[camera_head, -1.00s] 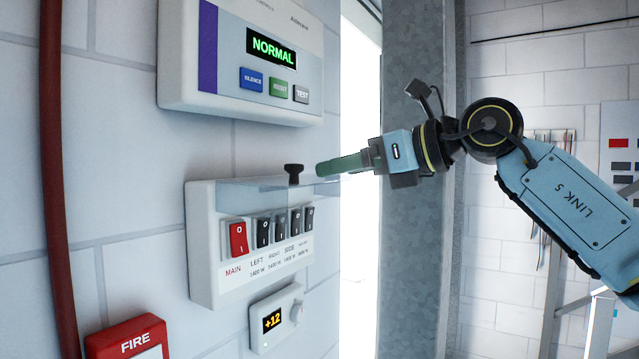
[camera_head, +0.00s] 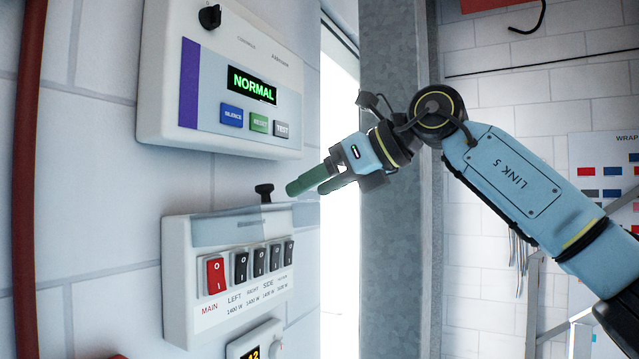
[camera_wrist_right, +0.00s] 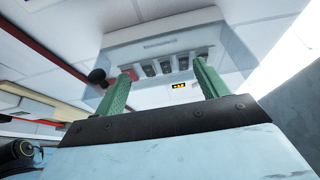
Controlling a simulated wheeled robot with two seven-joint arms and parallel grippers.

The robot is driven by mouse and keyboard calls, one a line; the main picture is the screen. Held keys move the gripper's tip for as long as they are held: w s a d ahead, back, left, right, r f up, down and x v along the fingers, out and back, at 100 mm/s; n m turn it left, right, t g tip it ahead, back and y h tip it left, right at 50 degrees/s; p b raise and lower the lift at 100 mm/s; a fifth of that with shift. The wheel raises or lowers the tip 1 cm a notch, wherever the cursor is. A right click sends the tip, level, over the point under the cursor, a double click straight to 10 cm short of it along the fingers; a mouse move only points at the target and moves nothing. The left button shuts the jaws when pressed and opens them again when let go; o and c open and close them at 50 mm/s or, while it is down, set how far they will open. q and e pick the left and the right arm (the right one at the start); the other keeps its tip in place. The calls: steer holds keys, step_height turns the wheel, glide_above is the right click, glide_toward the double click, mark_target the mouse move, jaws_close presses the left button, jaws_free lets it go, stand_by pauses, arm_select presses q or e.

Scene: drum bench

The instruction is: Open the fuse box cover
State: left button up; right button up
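The fuse box (camera_head: 178,290) is a white wall box with a red main switch (camera_head: 215,275) and several black switches. Its clear cover (camera_head: 235,230) stands out from the upper edge, above the switches, with a black knob (camera_head: 264,190) at its outer edge. My right gripper (camera_head: 307,188) is just right of the knob, green fingers apart and angled down-left. In the right wrist view the cover (camera_wrist_right: 232,48) spans across the fingers (camera_wrist_right: 163,88), and the knob (camera_wrist_right: 97,76) is outside the left finger. I cannot tell whether a finger touches the cover. My left gripper is not in view.
A white alarm panel (camera_head: 160,90) reading NORMAL hangs just above the fuse box. A small display unit (camera_head: 240,346) is below it. A red pipe (camera_head: 28,180) runs down the left wall. A grey metal column (camera_head: 390,230) stands behind my right arm.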

steer(key=o, duration=0.4)
steer(key=shift+a, duration=0.1)
steer(key=b+v, duration=0.3)
steer(key=v, duration=1)
